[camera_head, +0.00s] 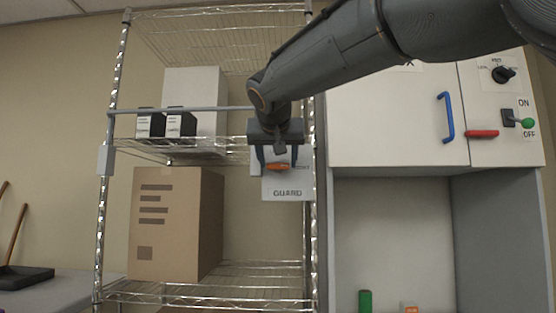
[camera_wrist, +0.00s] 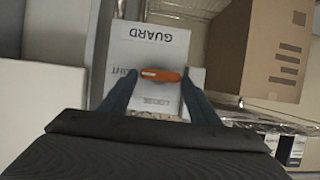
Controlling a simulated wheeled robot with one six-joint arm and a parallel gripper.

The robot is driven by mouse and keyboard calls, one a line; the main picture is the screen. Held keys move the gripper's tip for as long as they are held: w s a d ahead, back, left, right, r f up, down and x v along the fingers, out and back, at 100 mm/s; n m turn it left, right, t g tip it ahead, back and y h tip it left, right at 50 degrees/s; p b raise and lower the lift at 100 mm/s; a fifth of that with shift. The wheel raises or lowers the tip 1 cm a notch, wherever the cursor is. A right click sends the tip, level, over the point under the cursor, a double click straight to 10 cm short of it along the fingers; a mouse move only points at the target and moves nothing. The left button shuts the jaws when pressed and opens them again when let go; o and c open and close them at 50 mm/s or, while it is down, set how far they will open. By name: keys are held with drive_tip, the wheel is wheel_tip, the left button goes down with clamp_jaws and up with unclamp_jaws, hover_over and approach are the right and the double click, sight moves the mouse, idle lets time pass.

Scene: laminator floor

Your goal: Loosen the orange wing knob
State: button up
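The orange wing knob (camera_head: 277,167) sits on a white plate marked GUARD (camera_head: 287,188) at the shelf's right post. In the wrist view the knob (camera_wrist: 161,75) lies lengthwise across the picture, on the plate (camera_wrist: 150,48) with upside-down lettering partly hidden by my fingers. My gripper (camera_head: 278,160) is at the knob, with its two blue fingers apart on either side. In the wrist view the fingers of my gripper (camera_wrist: 157,80) flank the knob's ends, with small gaps visible. How deep the fingertips reach around it cannot be told.
A grey bar (camera_head: 185,109) runs across the wire shelf to the left. A cardboard box (camera_head: 160,225), a white box (camera_head: 203,95) and small black-and-white boxes stand on the shelves. A white cabinet (camera_head: 395,125) with a blue handle (camera_head: 447,117) is close on the right.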

drive_tip(key=c, duration=0.6)
drive_tip(key=shift+a, duration=0.1)
drive_tip(key=n+h+b, duration=0.1)
drive_tip(key=n+h, duration=0.1)
drive_tip(key=shift+a+f+n+b, duration=0.15)
drive_tip(key=shift+a+n+b, duration=0.1)
drive_tip(key=shift+n+b, duration=0.15)
drive_tip(key=n+h, duration=0.1)
drive_tip(key=n+b, duration=0.1)
drive_tip(key=shift+a+f+n+h, duration=0.15)
drive_tip(key=shift+a+n+h, duration=0.15)
drive_tip(key=shift+h, duration=0.1)
drive_tip(key=n+h+b, duration=0.1)
drive_tip(key=n, duration=0.1)
drive_tip(key=n+t+h+b, duration=0.1)
drive_tip(key=n+b, duration=0.1)
drive_tip(key=shift+a+f, duration=0.15)
drive_tip(key=shift+f, duration=0.2)
drive_tip(key=shift+f+n+t+h+b, duration=0.1)
drive_tip(key=shift+n+t+h+b, duration=0.3)
drive_tip(key=shift+n+b, duration=0.45)
drive_tip(key=shift+f+n+t+h+b, duration=0.15)
drive_tip(key=shift+n+t+b, duration=0.35)
drive_tip(key=shift+n, duration=0.65)
drive_tip(key=o, duration=1)
